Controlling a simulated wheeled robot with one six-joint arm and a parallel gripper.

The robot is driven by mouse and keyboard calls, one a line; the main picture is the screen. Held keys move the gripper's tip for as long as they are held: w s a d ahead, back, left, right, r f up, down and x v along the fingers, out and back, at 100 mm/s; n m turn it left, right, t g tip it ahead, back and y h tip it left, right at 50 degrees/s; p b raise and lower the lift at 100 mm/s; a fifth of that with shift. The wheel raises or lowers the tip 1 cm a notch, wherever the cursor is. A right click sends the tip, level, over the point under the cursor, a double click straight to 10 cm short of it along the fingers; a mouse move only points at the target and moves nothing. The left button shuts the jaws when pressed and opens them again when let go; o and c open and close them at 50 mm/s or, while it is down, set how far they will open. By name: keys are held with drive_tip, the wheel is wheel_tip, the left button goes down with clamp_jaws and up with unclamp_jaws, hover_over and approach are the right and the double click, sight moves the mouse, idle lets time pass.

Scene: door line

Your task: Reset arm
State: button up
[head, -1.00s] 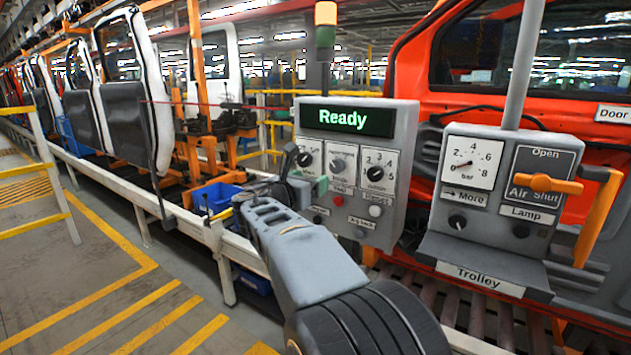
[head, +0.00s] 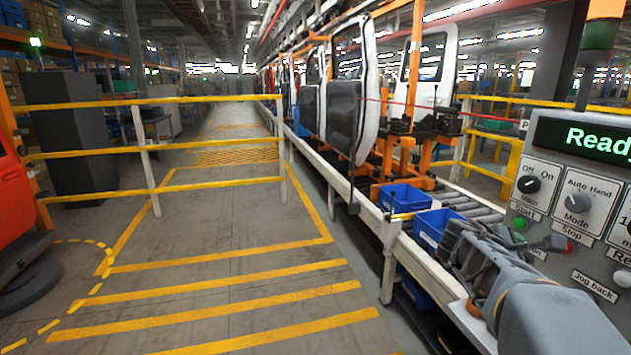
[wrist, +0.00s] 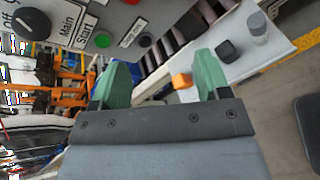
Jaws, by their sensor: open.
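My gripper (wrist: 164,82) shows in the wrist view with two green fingers spread apart and nothing between them. In the head view my grey arm is at the lower right, folded in front of the control panel (head: 565,190); its fingers cannot be made out there. The panel's display (head: 590,139) is lit green and its visible part reads "Ready", cut off by the picture edge. The panel carries a Main knob (head: 529,184), a Mode knob (head: 577,202) and a green Start button (head: 520,224). In the wrist view the green button (wrist: 103,40) lies beyond the left finger, apart from it.
The white conveyor rail (head: 391,237) with blue bins (head: 405,198) and hanging door panels (head: 346,100) runs along the right. Yellow railings (head: 148,147) cross the left. The floor (head: 235,262) with yellow stripes is clear. A red vehicle body (head: 14,190) stands at the left edge.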

drive_tip(key=s+a+f+m+y, duration=0.4)
drive_tip(key=a+f, duration=0.1)
drive_tip(key=a, duration=0.3)
drive_tip(key=s+a+f+m+y, duration=0.4)
drive_tip(key=a+y, duration=0.1)
drive_tip(key=a, duration=0.4)
drive_tip(key=s+a+f+m+t+y, duration=0.1)
drive_tip(key=s+a+f+m+y, duration=0.3)
drive_tip(key=a, duration=0.4)
drive_tip(key=shift+a+f+m, duration=0.15)
drive_tip(key=shift+f+m, duration=0.45)
drive_tip(key=shift+f, duration=0.25)
